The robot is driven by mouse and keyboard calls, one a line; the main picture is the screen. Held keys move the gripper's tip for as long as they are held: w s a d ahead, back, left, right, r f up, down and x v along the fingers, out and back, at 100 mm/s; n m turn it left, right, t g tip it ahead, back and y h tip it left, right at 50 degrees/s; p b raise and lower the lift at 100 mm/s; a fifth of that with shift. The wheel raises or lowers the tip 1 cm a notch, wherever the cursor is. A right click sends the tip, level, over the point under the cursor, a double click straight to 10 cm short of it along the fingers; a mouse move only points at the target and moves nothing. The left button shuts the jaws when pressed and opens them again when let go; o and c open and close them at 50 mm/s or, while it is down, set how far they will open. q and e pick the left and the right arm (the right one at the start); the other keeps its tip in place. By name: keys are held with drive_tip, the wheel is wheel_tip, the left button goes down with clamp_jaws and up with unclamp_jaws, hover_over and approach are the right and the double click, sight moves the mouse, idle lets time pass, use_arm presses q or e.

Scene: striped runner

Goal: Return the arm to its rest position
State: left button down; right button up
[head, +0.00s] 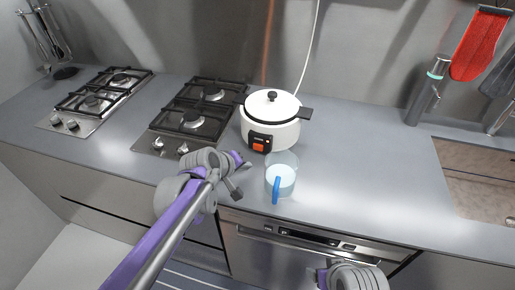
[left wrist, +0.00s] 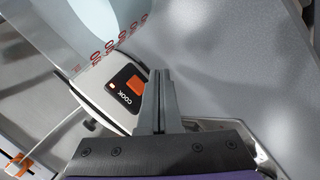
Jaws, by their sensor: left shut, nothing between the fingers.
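My left arm reaches in from the left in the head view, over the counter's front edge. Its left gripper (head: 243,164) is left of the cup and in front of the white rice cooker (head: 270,124). In the left wrist view the gripper's fingers (left wrist: 160,76) are together with nothing between them. The cooker's orange COOK button (left wrist: 135,86) shows just left of the fingertips, apparently apart from them. My right arm (head: 352,278) shows only in part at the bottom edge; its finger state is unclear.
A clear cup (head: 280,178) with a blue handle and whitish contents stands in front of the cooker, near the counter edge. Two gas hobs (head: 193,118) (head: 97,100) lie to the left. The counter (head: 365,180) right of the cup is clear up to the sink (head: 478,165).

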use_arm(q)
drive_tip(key=s+a+f+m+y+p, duration=0.1)
drive_tip(key=s+a, duration=0.4)
drive_tip(key=s, duration=0.4)
drive_tip(key=s+a+f+m+g+y+p, duration=0.1)
drive_tip(key=s+a+m+y, duration=0.1)
drive_tip(key=s+a, duration=0.4)
drive_tip(key=s+a+f+m+g+y+p, duration=0.1)
drive_tip(key=s+a, duration=0.4)
drive_tip(key=s, duration=0.7)
drive_tip(key=shift+s+a+m+y+p, duration=0.2)
drive_tip(key=shift+m+y+p, duration=0.2)
drive_tip(key=shift+m+y, duration=0.25)
